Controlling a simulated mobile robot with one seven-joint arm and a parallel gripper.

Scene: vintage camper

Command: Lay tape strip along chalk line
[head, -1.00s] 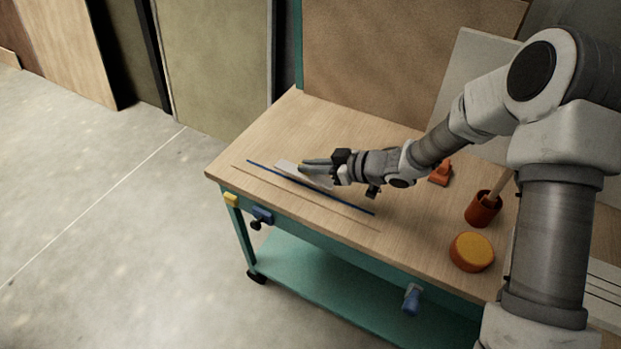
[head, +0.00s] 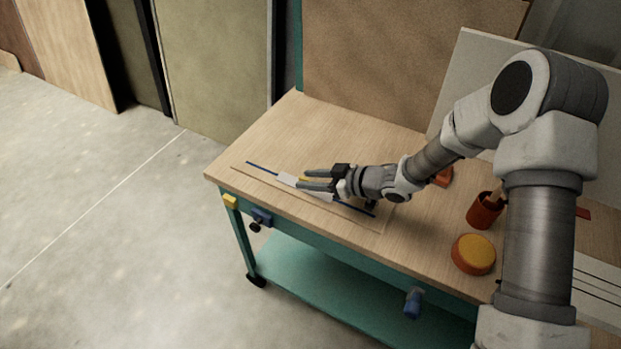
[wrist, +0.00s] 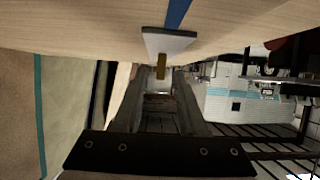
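The tape strip, a short flat pale strip (head: 321,194), lies on the bench over the middle of the blue line (head: 261,168), which I take as the chalk line. The blue line shows beyond both ends of the strip and runs about along it. In the wrist view the strip (wrist: 168,40) lies across the end of the visible blue line (wrist: 177,14), with a yellow tab (wrist: 160,66) on it. My gripper (head: 304,179) is open at the tab. Its fingers (wrist: 160,76) stand apart on both sides with gaps, holding nothing. The strip's underside is hidden.
The wooden bench top (head: 270,130) has a thin tan line (head: 255,181) near its front edge. An orange cup (head: 484,212) and a round orange tub with yellow top (head: 473,254) stand at right. An orange tool (head: 443,177) lies behind my arm. The bench's left rear is clear.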

